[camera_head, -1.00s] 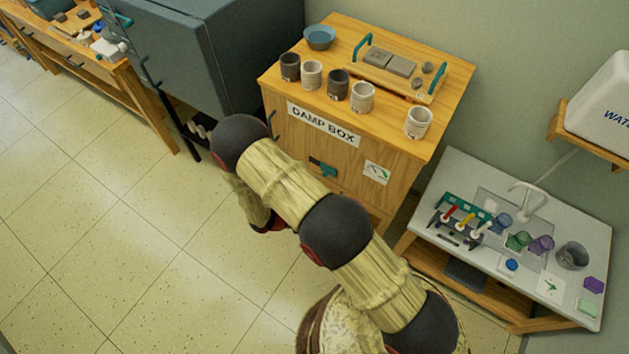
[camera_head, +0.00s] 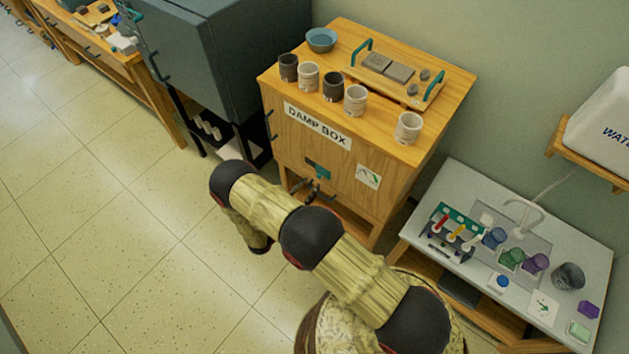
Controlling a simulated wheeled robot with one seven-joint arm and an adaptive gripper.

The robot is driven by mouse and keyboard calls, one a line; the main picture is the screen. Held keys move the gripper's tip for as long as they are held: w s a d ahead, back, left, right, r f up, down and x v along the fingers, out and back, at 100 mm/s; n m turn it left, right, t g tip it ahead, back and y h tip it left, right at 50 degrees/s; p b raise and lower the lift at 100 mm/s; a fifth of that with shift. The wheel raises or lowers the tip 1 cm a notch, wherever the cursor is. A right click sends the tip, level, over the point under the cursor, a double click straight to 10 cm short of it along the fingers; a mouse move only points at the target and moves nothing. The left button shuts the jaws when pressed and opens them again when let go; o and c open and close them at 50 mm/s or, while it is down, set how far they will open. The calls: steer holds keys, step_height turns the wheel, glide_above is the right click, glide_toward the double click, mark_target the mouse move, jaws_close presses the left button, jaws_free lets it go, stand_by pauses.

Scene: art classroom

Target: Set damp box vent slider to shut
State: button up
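The damp box (camera_head: 292,150) is a wooden cabinet with a "DAMP BOX" label on its front. Its vent slider (camera_head: 317,169) is a small teal piece low on the front, left of a white card with a green and black mark. I cannot make out the slider's exact setting. My arm reaches in from the lower right and bends down in front of the cabinet. Dark finger-like parts of my gripper (camera_head: 312,191) show just below the slider, partly behind my arm. Whether they touch the slider or are open cannot be told.
Several cups (camera_head: 333,86), a blue bowl (camera_head: 321,40) and a wooden tray (camera_head: 392,96) with teal handles stand on top. A dark grey cabinet (camera_head: 180,60) is at left. A sink table (camera_head: 470,300) with jars and brushes is at right. Floor at left is clear.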

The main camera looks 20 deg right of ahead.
mark_target(318, 177)
steer(key=shift+x, duration=2.1)
steer(key=shift+c, duration=0.2)
steer(key=c, duration=0.7)
jaws_close()
